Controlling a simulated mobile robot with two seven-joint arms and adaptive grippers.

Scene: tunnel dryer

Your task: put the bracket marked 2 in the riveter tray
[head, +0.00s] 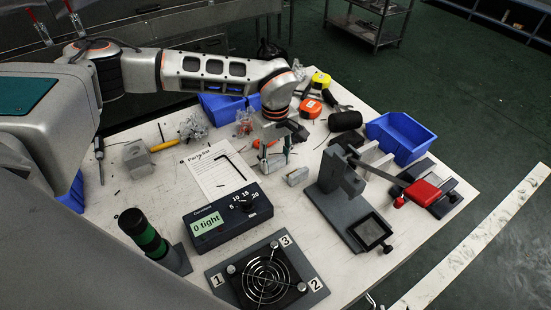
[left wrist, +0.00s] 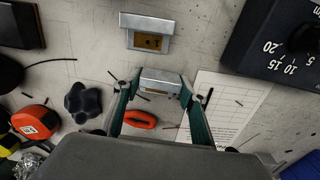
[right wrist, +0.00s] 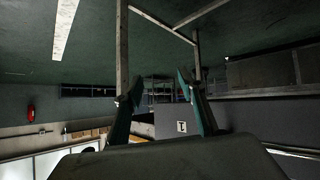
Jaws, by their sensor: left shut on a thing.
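My left gripper (head: 276,152) is over the middle of the table, pointing down. In the left wrist view its fingers are shut on a small grey metal bracket (left wrist: 160,82). No number is readable on it. A second grey bracket (head: 296,176) lies on the table just beside the gripper; it also shows in the left wrist view (left wrist: 145,36). The grey riveter (head: 338,190) stands to the right, with a dark square tray (head: 357,241) at its front. My right gripper (right wrist: 155,92) is open and empty in its own wrist view, facing the room.
A fan plate (head: 225,291) with labels 1, 2 and 3 lies at the front, near a counter box (head: 228,217) reading "0 tight". A parts list (head: 208,176), a black knob, an orange object and a blue bin (head: 400,138) surround the gripper. A red-handled tool (head: 423,193) is right of the riveter.

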